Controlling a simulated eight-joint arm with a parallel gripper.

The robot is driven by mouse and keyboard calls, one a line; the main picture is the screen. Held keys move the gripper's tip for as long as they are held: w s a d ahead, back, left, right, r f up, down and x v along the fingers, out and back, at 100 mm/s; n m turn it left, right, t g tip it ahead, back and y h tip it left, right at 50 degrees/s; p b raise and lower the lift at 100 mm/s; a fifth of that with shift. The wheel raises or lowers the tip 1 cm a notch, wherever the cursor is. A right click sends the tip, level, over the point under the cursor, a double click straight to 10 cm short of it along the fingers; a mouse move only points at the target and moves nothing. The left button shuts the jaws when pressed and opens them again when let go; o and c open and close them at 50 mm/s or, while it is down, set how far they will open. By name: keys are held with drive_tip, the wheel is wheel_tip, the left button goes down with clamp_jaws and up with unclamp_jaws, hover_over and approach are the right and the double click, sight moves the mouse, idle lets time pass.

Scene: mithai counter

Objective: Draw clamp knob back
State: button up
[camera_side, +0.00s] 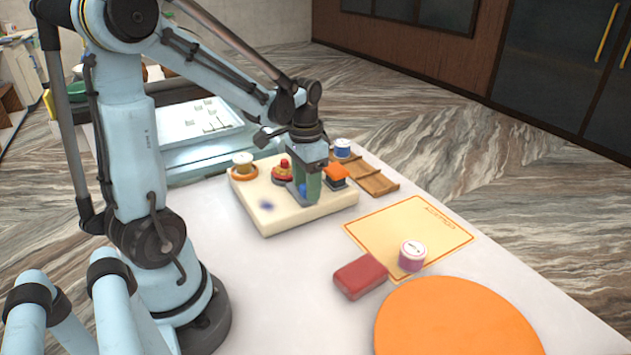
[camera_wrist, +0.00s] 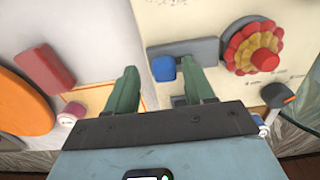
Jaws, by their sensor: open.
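A blue knob (camera_wrist: 164,68), which looks like the clamp knob, sits at the end of a grey bar (camera_wrist: 190,50) on the cream board (camera_side: 270,220). In the side view only a bit of the blue knob (camera_side: 303,189) shows among the green fingers. My gripper (camera_side: 305,182) is low over the board, fingers pointing down. In the wrist view my gripper (camera_wrist: 163,82) is open, and the blue knob appears in the gap between its fingertips. I cannot tell whether either finger touches it.
A red and yellow flower-shaped knob (camera_wrist: 262,58) stands close by on the board. A red block (camera_side: 360,277), pink jar (camera_side: 412,256) and orange disc (camera_side: 455,325) lie on the counter's near right.

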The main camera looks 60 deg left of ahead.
wheel_tip(320, 180, up, 12)
idle(0.8)
drive_tip(key=d+f+t, duration=0.2)
drive_tip(key=d+t, duration=0.1)
drive_tip(key=d, duration=0.3)
drive_tip(key=s+d+f+t, duration=0.1)
drive_tip(key=d+f+t, duration=0.2)
drive_tip(key=d, duration=0.4)
drive_tip(key=shift+s+d+t, duration=0.3)
drive_tip(key=shift+t, duration=0.3)
